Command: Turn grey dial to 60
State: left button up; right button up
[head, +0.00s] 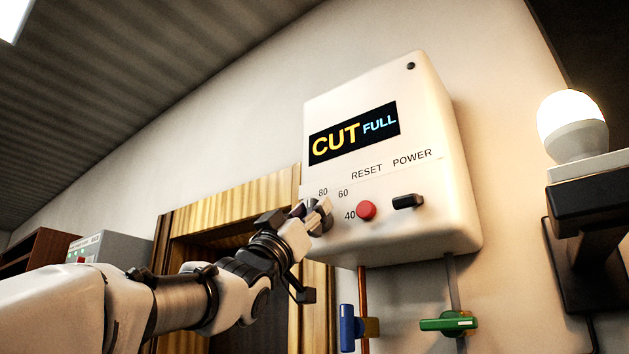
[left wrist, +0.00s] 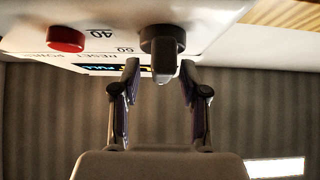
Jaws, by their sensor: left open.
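The white wall box (head: 380,150) has a dial at its lower left, with 40, 60 and 80 printed around it. In the left wrist view the dial (left wrist: 162,42) is a dark grey round knob with a protruding grip. My left gripper (head: 316,214) is at the dial in the head view and hides most of it. In the left wrist view my left gripper (left wrist: 160,70) is open, one finger on each side of the knob's protruding end, with gaps showing. Which number the dial points to cannot be told. My right gripper is not in view.
A red button (head: 367,210) and a black switch (head: 408,201) sit right of the dial. The display (head: 353,132) reads CUT FULL. Blue (head: 347,328) and green (head: 448,322) valve handles are below the box. A lit lamp (head: 573,122) is at the right.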

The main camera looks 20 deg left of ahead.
pick_arm(q)
jog(key=shift+w+d+r, duration=0.1)
jog(key=shift+w+r, duration=0.25)
jog(key=shift+r, duration=0.2)
jog(key=shift+w+f, duration=0.1)
jog(key=shift+w, duration=0.15)
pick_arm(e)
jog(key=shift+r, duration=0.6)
pick_arm(q)
grip_shut()
jog(key=shift+m+g+h, duration=0.3)
jog(key=shift+m+h, duration=0.4)
jog(key=m+g+h, duration=0.2)
jog(key=m, duration=0.1)
jog(key=m+g+h, duration=0.2)
jog(key=m+h, duration=0.1)
jog(key=m, duration=0.1)
jog(key=m+g+h, duration=0.2)
jog(key=m, duration=0.1)
jog(key=shift+s+d+m, duration=0.1)
jog(key=shift+d+m, duration=0.2)
jog(key=shift+d, duration=0.05)
jog(key=shift+s+d+f+m+g+h, duration=0.15)
jog(key=shift+m+g+h, duration=0.35)
jog(key=shift+m+g, duration=0.85)
jog(key=shift+w+d+f+m+g+h, duration=0.1)
jog(key=shift+m+g+h, duration=0.4)
jog(key=shift+m+g, duration=0.85)
jog(key=shift+m, duration=0.3)
